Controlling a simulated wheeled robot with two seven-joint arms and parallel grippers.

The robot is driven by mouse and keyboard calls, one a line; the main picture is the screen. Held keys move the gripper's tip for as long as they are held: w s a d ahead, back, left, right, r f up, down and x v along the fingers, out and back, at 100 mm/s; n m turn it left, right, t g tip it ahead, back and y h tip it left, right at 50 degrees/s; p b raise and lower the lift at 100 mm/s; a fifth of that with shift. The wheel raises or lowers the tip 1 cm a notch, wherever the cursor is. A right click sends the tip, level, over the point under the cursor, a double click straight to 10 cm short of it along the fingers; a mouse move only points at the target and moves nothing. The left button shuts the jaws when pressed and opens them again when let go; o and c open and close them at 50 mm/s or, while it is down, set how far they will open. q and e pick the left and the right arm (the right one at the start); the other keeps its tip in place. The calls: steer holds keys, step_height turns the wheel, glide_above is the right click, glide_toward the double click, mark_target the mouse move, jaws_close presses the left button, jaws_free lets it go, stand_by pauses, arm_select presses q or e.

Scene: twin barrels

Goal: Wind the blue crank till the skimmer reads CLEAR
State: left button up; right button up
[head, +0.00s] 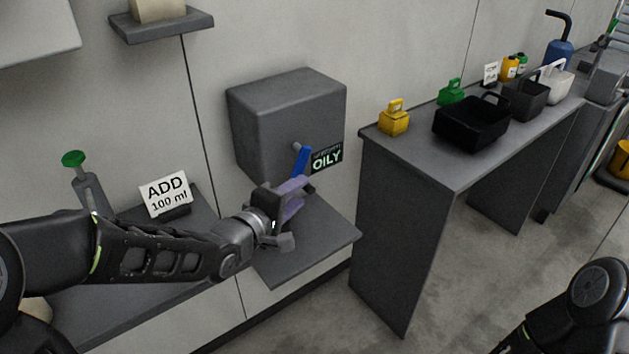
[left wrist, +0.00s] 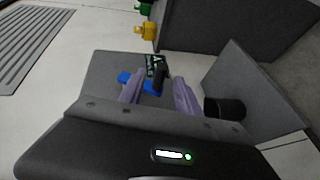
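The skimmer is a grey box (head: 285,122) on the wall, with a small dark display (head: 327,158) that reads OILY. The blue crank (head: 303,159) is on its front and slants down toward my left gripper. My left gripper (head: 294,194) has purple fingers and is just below the crank. In the left wrist view its fingers (left wrist: 158,95) are apart, with blue crank parts (left wrist: 152,87) and a black piece showing between and beyond them. I cannot tell whether they touch the crank. My right gripper is out of view; part of my right arm shows at the lower right.
A grey ledge (head: 325,240) sticks out below the box. A dark cylinder (left wrist: 225,108) shows beside it in the left wrist view. An ADD 100 ml card (head: 166,193) stands at left. The grey bench (head: 463,178) at right holds a yellow can (head: 394,118) and black tray (head: 470,122).

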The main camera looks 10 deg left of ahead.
mark_target(304, 167)
arm_select(q)
steer(key=b+x, duration=0.1)
steer(key=x, duration=0.6)
steer(key=shift+w+b, duration=0.2)
steer(key=shift+b, duration=0.15)
steer(key=shift+c, duration=0.4)
jaws_close()
steer(key=shift+f, duration=0.1)
stand_by(0.6)
